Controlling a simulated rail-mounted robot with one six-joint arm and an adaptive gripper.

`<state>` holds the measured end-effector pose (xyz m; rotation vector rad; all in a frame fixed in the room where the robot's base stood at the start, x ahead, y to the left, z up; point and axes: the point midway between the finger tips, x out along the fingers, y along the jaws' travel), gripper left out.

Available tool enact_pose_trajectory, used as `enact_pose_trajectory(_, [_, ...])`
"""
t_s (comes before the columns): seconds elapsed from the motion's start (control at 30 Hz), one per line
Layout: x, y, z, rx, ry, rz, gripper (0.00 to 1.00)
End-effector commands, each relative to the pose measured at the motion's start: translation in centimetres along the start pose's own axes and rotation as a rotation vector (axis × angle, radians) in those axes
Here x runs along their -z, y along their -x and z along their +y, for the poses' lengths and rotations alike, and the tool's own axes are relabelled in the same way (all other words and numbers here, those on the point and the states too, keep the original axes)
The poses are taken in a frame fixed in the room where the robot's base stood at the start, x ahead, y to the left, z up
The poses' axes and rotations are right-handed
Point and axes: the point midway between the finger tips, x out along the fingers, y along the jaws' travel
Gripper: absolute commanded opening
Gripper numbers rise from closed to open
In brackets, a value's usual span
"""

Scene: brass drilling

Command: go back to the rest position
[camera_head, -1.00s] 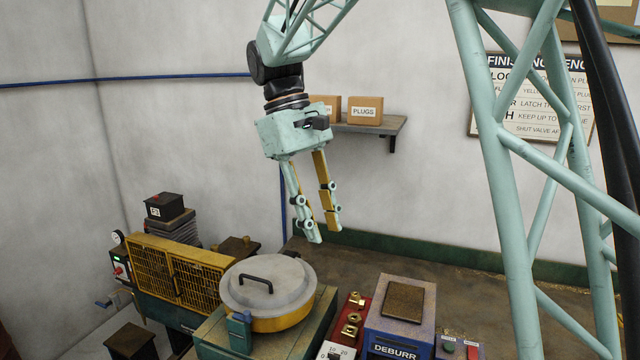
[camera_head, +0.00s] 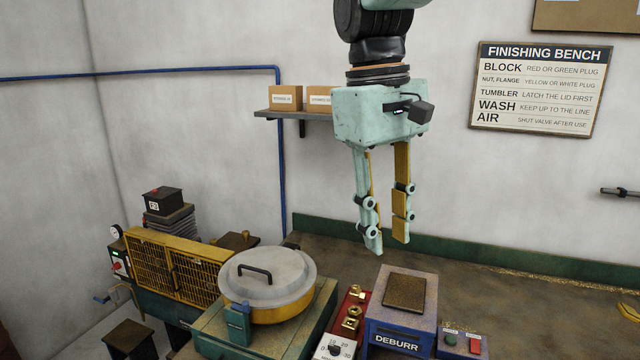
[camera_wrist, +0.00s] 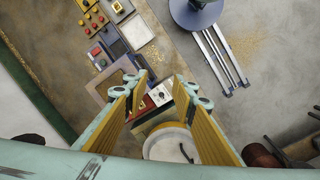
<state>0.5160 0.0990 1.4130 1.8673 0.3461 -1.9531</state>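My gripper (camera_head: 388,245) hangs in the air, fingers pointing down, above the back of the bench and behind the deburr machine in the head view. Its two yellow-padded fingers are apart with nothing between them. In the wrist view the fingers (camera_wrist: 160,82) also stand apart, with the bench far below. No rest position marker can be made out.
The tumbler (camera_head: 268,285) has its grey lid on. The blue deburr box (camera_head: 400,318) stands to its right, with a red tray (camera_head: 350,318) of brass parts between. A shelf (camera_head: 290,114) with cartons is on the wall behind. The air around my gripper is clear.

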Motion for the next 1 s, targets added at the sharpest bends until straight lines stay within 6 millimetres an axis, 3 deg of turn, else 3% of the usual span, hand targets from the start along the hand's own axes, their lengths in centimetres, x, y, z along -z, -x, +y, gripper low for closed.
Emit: enact_pose_trajectory(1.0, [-15.3, -5.2, -0.4, 0.027, -0.267, 0.21, 0.25])
